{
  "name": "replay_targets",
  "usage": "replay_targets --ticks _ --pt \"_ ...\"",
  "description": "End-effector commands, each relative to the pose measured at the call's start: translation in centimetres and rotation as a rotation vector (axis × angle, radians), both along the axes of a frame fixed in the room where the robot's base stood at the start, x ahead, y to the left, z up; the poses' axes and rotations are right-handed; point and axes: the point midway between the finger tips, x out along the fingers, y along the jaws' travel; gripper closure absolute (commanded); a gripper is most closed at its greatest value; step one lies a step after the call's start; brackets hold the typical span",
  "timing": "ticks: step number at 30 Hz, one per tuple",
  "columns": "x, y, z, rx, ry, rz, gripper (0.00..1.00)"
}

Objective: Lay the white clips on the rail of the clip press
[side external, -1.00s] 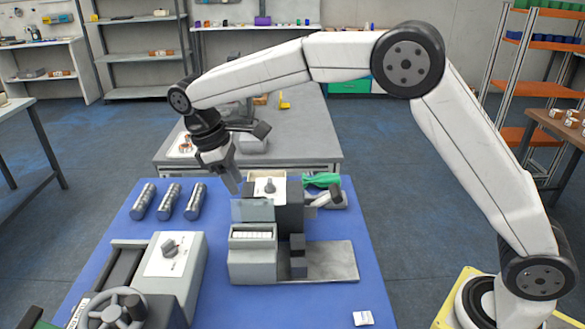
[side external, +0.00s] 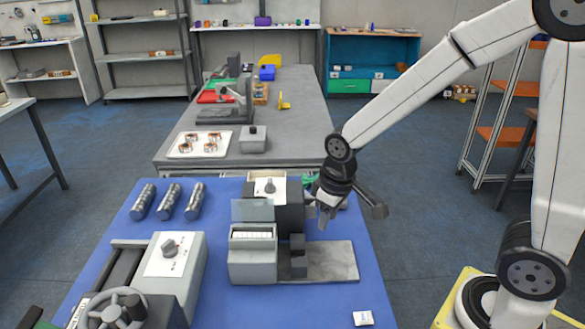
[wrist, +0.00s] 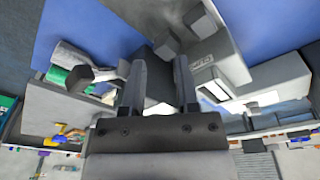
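My gripper (side external: 323,216) points down just right of the grey bench machine, above its bare base plate (side external: 335,262). In the wrist view its two fingers (wrist: 160,65) stand apart with nothing held between them. No piece is clearly recognisable as a white clip. A white tray (side external: 178,149) on the rear table holds several small copper-and-white pieces (side external: 210,147). The grey machine (side external: 252,266) has a row of white pieces (side external: 251,235) in a front slot. A grey press-like device (side external: 225,116) stands behind the tray.
Several dark metal cylinders (side external: 169,202) lie on the blue mat (side external: 220,300) at left. A machine with a handwheel (side external: 118,308) fills the front left. A small white label (side external: 363,318) lies front right.

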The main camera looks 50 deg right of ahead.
Motion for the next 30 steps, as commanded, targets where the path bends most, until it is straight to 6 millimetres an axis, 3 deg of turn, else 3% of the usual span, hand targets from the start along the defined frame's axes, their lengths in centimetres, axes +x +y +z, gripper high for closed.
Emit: replay_targets --ticks 3,9,30 --pt "-2.5 -0.9 -0.8 0.016 -0.044 -0.067 0.61" --pt "-4.9 -1.7 -1.7 0.031 -0.091 -0.135 0.61" --pt "-5.4 -1.8 -1.9 0.033 -0.100 -0.148 0.61"
